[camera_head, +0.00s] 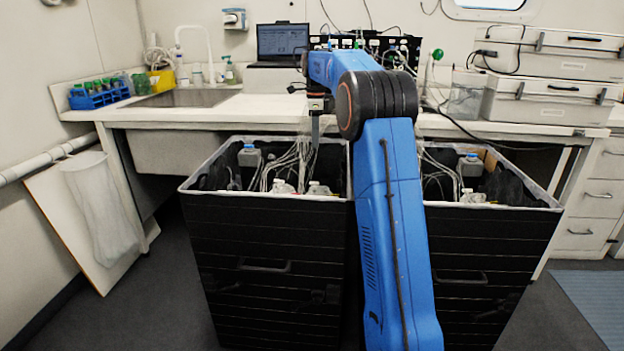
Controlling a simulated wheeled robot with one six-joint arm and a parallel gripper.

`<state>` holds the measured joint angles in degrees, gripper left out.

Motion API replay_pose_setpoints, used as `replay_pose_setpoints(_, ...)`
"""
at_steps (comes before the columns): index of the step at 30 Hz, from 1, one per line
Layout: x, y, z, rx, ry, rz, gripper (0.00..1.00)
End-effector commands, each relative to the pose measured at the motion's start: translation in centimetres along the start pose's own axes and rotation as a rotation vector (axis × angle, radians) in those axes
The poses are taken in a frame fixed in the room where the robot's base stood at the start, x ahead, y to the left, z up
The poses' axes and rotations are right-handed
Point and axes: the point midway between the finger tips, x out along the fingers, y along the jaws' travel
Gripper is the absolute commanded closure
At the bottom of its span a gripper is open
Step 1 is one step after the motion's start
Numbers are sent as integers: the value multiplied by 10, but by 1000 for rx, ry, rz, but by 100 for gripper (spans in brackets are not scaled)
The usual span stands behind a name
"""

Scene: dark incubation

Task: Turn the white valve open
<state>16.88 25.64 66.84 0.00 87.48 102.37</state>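My blue arm reaches up over the bins, and my gripper (315,138) hangs down above the left black bin (265,270). Its fingers are dark and seen edge-on, so I cannot tell whether they are open or shut. Nothing shows clearly in its grasp. Small white fittings (318,188) lie low inside the left bin near its front rim, below the gripper and apart from it. Similar white fittings (470,196) show in the right black bin (490,270). I cannot tell which of these is the white valve, nor how its handle is turned.
White tubes (290,165) and a grey bottle with a blue cap (249,155) crowd the left bin. Behind stands a white counter (225,108) with a sink, a laptop (282,42), a blue tube rack (98,95) and stacked cases (550,100).

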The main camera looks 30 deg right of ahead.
Motion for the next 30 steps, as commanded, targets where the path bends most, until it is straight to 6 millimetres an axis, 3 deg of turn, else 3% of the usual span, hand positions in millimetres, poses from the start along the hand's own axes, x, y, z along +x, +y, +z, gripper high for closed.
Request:
replay_pose_setpoints(21, 124, 1, 0, -2, 1, 3, 82)
replay_pose_setpoints(30, 158, 1, 0, -3, 0, 1, 82)
